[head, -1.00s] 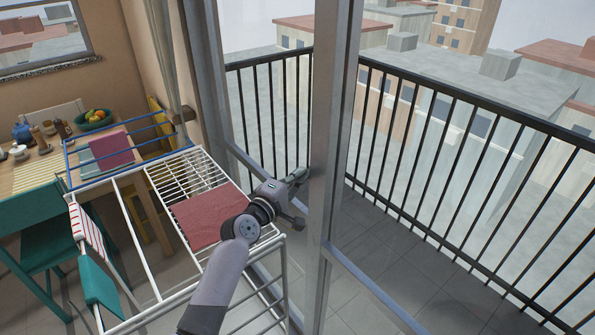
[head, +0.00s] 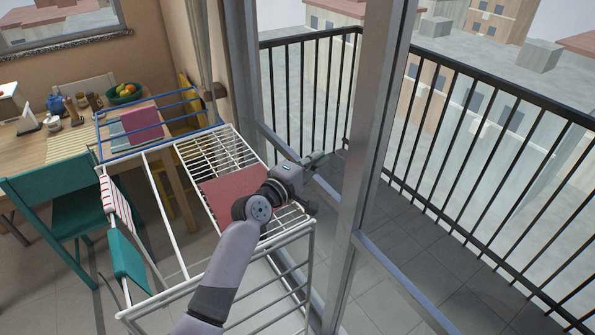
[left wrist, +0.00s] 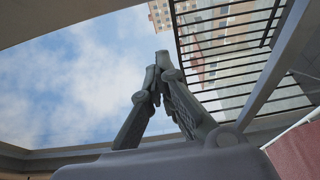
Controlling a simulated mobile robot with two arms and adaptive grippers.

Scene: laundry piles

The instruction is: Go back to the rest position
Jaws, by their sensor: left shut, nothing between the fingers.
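My left gripper (head: 318,182) is over the right side of the drying rack, close to the grey door frame. In the left wrist view its fingers (left wrist: 157,68) meet at the tips with nothing between them. My right gripper is in neither view. The white drying rack (head: 176,239) carries a red cloth (head: 230,190) partly hidden behind my left wrist. A teal cloth (head: 128,262) and a red-striped white cloth (head: 115,200) hang on its left side. A pink cloth (head: 142,125) hangs on its blue far section.
A grey door frame post (head: 371,150) stands just right of my left gripper. Beyond it is a balcony with a black railing (head: 500,100). A teal chair (head: 50,195) and a table with a fruit bowl (head: 124,94) are at the left.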

